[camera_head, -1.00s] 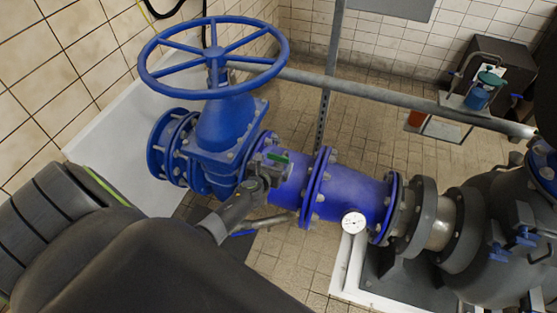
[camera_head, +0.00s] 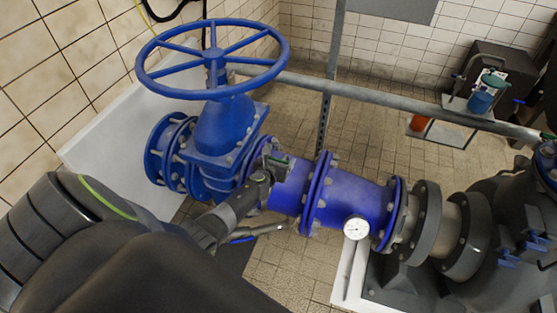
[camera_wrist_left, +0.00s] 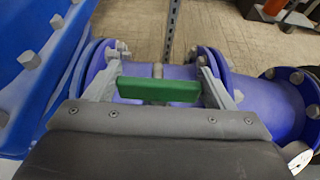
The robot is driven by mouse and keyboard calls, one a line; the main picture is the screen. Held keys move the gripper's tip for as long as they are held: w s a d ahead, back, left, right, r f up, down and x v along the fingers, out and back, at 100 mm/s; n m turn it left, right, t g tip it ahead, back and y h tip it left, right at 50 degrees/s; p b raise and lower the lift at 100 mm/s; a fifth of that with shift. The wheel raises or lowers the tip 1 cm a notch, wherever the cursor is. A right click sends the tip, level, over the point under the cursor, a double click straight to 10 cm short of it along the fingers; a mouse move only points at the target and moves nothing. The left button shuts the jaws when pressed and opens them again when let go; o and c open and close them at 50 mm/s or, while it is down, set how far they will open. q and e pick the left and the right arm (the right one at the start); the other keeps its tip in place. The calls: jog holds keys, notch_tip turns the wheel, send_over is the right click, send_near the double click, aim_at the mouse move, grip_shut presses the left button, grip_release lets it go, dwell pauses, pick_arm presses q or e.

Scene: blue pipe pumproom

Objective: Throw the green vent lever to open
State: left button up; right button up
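The green vent lever (camera_head: 279,161) sits on top of the blue pipe, just right of the big blue valve. In the left wrist view the lever (camera_wrist_left: 158,90) is a green bar lying crosswise on a small metal stem. My left gripper (camera_head: 270,163) is at the lever. The fingers partly hide the lever in the head view. My right gripper is not in view.
A blue handwheel (camera_head: 212,58) stands above the valve body (camera_head: 222,130), left of the lever. A round gauge (camera_head: 356,228) is on the pipe's right part. A grey rail (camera_head: 400,101) runs behind. Open tiled floor (camera_head: 370,145) lies beyond the pipe.

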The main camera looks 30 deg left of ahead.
pick_arm(q)
jog(key=c, duration=0.3)
